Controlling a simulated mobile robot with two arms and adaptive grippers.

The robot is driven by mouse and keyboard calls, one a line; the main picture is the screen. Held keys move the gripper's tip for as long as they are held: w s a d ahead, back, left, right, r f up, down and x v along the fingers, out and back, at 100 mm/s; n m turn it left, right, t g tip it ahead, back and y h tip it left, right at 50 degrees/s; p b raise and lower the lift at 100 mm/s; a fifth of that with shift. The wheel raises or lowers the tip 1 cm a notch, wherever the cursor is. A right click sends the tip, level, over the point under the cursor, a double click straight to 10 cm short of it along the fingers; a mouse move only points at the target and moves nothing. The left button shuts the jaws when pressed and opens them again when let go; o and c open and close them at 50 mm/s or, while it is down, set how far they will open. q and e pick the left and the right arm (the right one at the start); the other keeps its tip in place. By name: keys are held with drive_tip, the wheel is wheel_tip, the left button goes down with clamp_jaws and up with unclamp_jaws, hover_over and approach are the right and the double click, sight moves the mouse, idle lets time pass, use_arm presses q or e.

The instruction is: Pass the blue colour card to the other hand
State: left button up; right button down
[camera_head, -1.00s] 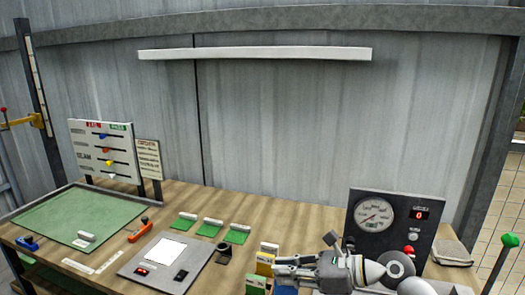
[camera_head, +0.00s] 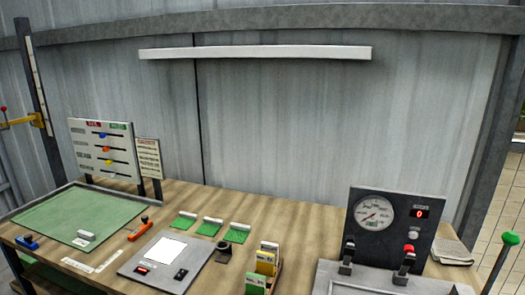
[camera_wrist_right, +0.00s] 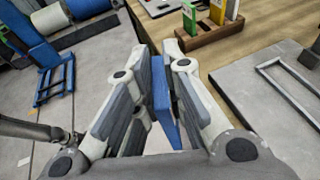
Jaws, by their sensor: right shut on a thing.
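The blue colour card (camera_wrist_right: 161,90) stands on edge between the fingers of my right gripper (camera_wrist_right: 158,85) in the right wrist view. The gripper is shut on it, and its fingers hide part of the card. In the head view neither gripper shows, and I do not see my left gripper in the wrist view either. The wooden card rack (camera_wrist_right: 206,38) lies beyond the gripper, apart from the held card, with other cards in it. In the head view the rack (camera_head: 276,279) holds green and yellow cards.
A gauge panel (camera_head: 389,235) with a red display stands at the bench's right. A light plate (camera_head: 167,262) and a green mat (camera_head: 72,222) are further left. In the wrist view, a blue frame (camera_wrist_right: 54,82) lies at the left.

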drive_tip(key=shift+s+d, duration=0.1)
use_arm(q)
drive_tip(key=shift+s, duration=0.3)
